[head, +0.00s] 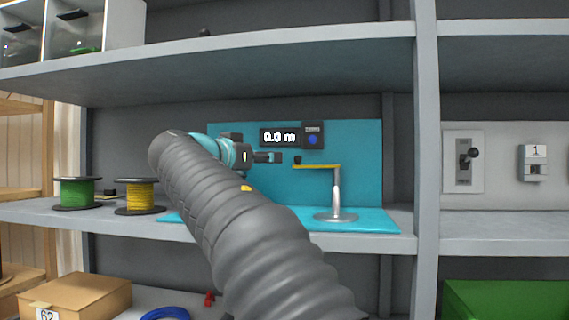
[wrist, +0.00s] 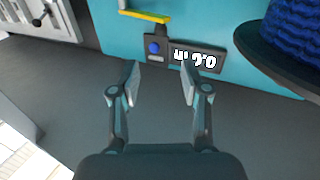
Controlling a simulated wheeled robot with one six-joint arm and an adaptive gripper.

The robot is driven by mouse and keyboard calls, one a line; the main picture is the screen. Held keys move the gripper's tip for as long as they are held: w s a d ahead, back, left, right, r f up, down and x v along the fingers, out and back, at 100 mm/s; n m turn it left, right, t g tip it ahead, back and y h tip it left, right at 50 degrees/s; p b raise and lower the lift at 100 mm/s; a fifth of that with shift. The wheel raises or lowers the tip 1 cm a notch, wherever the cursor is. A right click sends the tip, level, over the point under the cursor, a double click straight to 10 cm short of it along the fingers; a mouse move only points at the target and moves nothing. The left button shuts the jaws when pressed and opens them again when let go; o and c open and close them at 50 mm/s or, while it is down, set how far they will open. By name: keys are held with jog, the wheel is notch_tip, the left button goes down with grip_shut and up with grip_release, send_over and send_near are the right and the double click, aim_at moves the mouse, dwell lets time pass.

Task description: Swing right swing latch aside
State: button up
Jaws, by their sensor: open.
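The right swing latch appears to be the yellow bar (head: 316,166) on top of a silver post (head: 337,192) with a round foot. The post stands on the teal base of the station, and the bar points left from its top. In the wrist view the yellow bar (wrist: 145,16) shows at the top edge, beyond my fingers. My gripper (head: 270,157) is to the left of the bar's free end, apart from it, before the teal back panel. In the wrist view my gripper (wrist: 160,85) is open, with nothing between the fingers. A left latch is not visible.
A display (head: 278,137) reading 0.0 m, with a blue button (head: 312,140), sits above the latch. A blue reel (wrist: 296,40) shows at the wrist view's right; my arm hides it in the head view. Green (head: 77,192) and yellow (head: 139,196) spools stand left. A lever panel (head: 450,170) is right.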

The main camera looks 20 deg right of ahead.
aim_at(296, 157)
jog(key=x, duration=0.4)
jog(key=p+x, duration=0.1)
jog(key=x, duration=0.4)
jog(key=p+x, duration=0.1)
jog(key=x, duration=0.3)
jog(key=shift+w+d+r, duration=0.25)
jog(key=shift+d+r, duration=0.05)
jog(key=shift+d, duration=0.05)
jog(key=shift+c, duration=0.2)
grip_shut()
